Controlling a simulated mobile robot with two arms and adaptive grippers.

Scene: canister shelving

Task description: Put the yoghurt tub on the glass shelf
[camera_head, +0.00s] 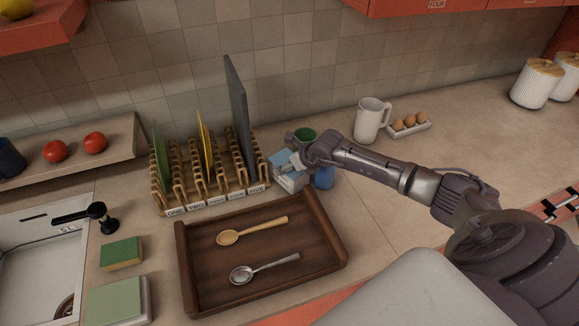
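My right arm comes in from the right, and its gripper (296,158) is at the middle of the counter, just right of the wooden rack. A blue and white carton-like item (288,178) is at its fingers; I cannot tell whether they grip it or only stand in front of it. A green-topped round container (305,134) is just behind the gripper, and a blue container (324,178) is below the wrist. I cannot tell whether any of these is the yoghurt tub. No glass shelf is recognisable. My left gripper is not in view.
The wooden rack (207,196) holds upright boards above labels. In front is a brown tray (262,288) with two spoons. A white pitcher (369,120) and egg holder (408,130) stand behind my arm. A sink, sponges and a raised board with tomatoes (95,142) are left.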

